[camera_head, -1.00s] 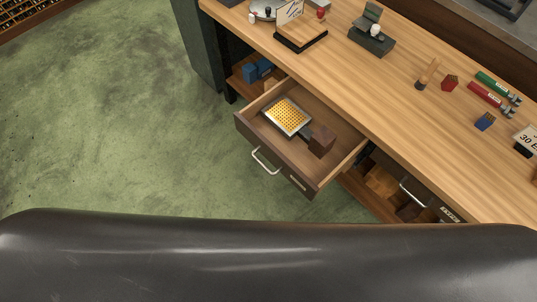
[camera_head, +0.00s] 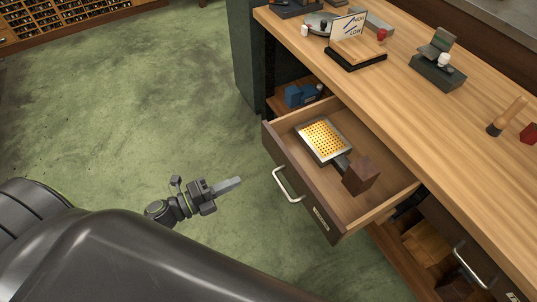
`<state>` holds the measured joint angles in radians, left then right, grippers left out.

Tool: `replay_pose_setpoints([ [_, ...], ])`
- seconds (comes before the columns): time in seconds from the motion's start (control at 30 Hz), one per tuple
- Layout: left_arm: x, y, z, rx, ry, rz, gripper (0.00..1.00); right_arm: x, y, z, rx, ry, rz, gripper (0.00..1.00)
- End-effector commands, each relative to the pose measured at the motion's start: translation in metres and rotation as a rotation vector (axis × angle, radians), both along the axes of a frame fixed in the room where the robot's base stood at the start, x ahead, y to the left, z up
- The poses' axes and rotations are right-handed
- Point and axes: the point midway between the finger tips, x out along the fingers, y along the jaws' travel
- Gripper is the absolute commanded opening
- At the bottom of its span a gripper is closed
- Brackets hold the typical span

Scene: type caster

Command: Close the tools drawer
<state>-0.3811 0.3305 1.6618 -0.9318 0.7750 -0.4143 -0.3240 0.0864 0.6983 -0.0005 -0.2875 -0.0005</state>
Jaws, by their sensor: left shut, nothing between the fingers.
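The drawer (camera_head: 295,186) stands pulled out from under the wooden workbench. Its dark front carries a light curved handle (camera_head: 288,184) and a small label plate. Inside lie a metal tray with a yellow perforated face (camera_head: 323,139) and a dark brown block (camera_head: 360,175). My left gripper (camera_head: 230,185) is shut and empty, to the left of the drawer front and apart from the handle. My right gripper is not in view.
The workbench top (camera_head: 440,120) holds a sign on a stand (camera_head: 350,38), a dark device (camera_head: 438,68) and a wooden-handled tool (camera_head: 508,116). Another handle (camera_head: 470,265) shows at lower right. Green floor (camera_head: 170,100) left of the drawer is clear.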

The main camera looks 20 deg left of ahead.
Motion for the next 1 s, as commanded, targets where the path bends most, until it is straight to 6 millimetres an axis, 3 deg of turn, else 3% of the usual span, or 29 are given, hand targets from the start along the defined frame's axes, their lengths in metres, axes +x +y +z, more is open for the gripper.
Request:
replay_pose_setpoints([
  [0.6, 0.09, -0.07, 0.003, -0.007, 0.001, 0.002, 0.0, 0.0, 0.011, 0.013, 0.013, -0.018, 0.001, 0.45],
  [0.8, 0.106, -0.082, 0.001, -0.005, 0.002, 0.003, 0.0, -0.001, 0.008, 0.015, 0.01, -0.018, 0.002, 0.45],
  [1.0, 0.109, -0.084, 0.001, -0.004, 0.002, 0.003, 0.0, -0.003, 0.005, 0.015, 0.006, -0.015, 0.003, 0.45],
])
